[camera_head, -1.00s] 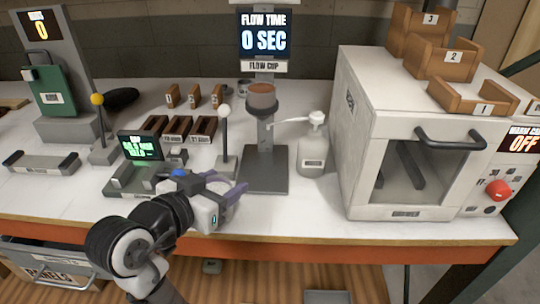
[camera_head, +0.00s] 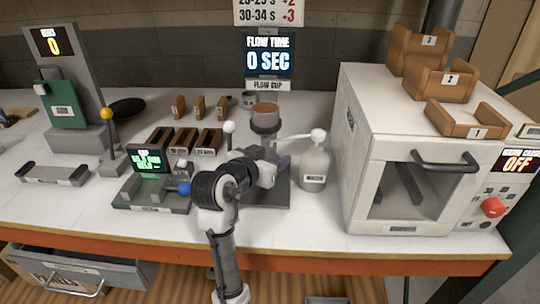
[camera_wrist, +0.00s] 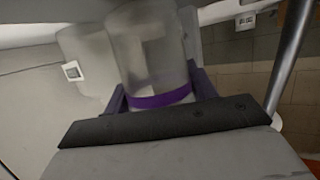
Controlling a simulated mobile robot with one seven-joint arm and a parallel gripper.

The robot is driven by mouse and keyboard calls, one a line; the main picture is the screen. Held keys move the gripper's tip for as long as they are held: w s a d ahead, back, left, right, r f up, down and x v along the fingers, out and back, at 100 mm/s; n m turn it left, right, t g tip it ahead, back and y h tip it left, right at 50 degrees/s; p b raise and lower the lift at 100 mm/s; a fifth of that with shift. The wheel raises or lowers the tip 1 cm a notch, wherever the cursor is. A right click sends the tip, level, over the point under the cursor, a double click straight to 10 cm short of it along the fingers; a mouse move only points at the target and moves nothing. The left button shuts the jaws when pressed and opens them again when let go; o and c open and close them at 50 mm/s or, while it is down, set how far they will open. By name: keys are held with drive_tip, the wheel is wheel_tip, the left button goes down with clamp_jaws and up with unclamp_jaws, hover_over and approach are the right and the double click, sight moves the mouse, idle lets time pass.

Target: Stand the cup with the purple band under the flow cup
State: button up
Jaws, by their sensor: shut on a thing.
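The cup with the purple band (camera_wrist: 150,50) is translucent and shows in the wrist view between the purple fingers of my gripper (camera_wrist: 160,92). The gripper is shut on it around the band. In the head view my gripper (camera_head: 278,164) is over the dark base (camera_head: 283,195) of the flow cup stand, below the flow cup (camera_head: 265,120). The flow cup has a copper-brown top and sits in a dark ring. The held cup is hidden in the head view, so I cannot tell whether it touches the base.
A pump bottle (camera_head: 314,168) stands close right of the stand, its spout pointing left. A white-knobbed lever (camera_head: 229,128) is to the left. A scale-like device with a green display (camera_head: 150,159) lies farther left. A white oven (camera_head: 400,150) fills the right.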

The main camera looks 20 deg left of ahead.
drive_tip(key=shift+f, duration=0.3)
drive_tip(key=shift+f, duration=0.1)
drive_tip(key=o, duration=1)
drive_tip(key=shift+f, duration=0.1)
drive_tip(key=shift+s, duration=0.1)
drive_tip(key=shift+r, duration=0.25)
drive_tip(key=b+v, duration=0.1)
drive_tip(key=v, duration=1.1)
drive_tip(key=shift+b, duration=0.3)
